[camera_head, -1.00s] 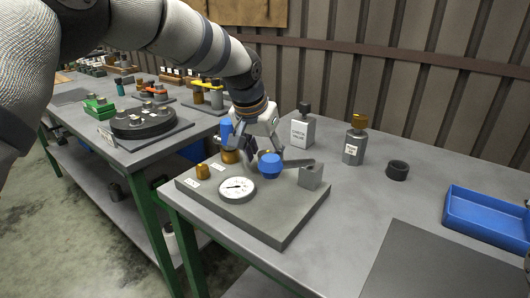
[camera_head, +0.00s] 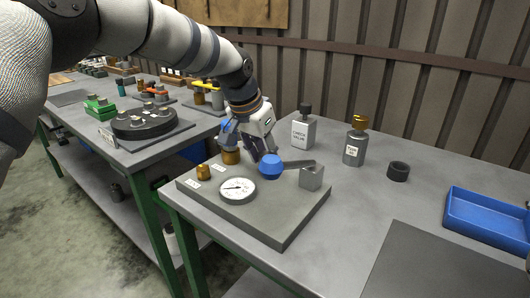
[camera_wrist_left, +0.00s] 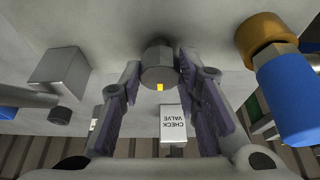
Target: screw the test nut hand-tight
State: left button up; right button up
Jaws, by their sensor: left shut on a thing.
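The test nut (camera_wrist_left: 158,72), a short grey hexagonal piece with a yellow mark, is upper middle in the left wrist view. My left gripper (camera_wrist_left: 158,88) has a finger on each side of it and is shut on it. In the head view my left gripper (camera_head: 262,154) reaches down over the back of the grey test block (camera_head: 276,218), and the nut is hidden there. My right gripper does not show.
A blue-topped brass fitting (camera_wrist_left: 268,38) stands close beside the fingers. A grey block (camera_wrist_left: 60,75) is on the other side. The check valve box (camera_head: 303,132), a grey bottle (camera_head: 354,148), a black ring (camera_head: 398,171) and a blue tray (camera_head: 488,220) stand on the bench.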

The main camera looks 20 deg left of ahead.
pick_arm(q)
jog(key=shift+a+f+m+g+h, duration=0.1)
jog(key=shift+f+m+g+h, duration=0.1)
jog(key=shift+m, duration=0.4)
jog(key=shift+f+m+g+h, duration=0.1)
jog(key=shift+m+h, duration=0.1)
jog(key=shift+m, duration=0.4)
jog(key=shift+r+m+g+h+b, duration=0.1)
jog(key=shift+m+g+h+b, duration=0.45)
jog(key=shift+m, duration=0.95)
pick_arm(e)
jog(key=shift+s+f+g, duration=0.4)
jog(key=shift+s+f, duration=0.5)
pick_arm(q)
jog(key=o, duration=1.2)
jog(key=shift+r, duration=0.1)
jog(key=shift+c, duration=0.2)
jog(key=v, duration=1.2)
jog(key=shift+s, duration=0.1)
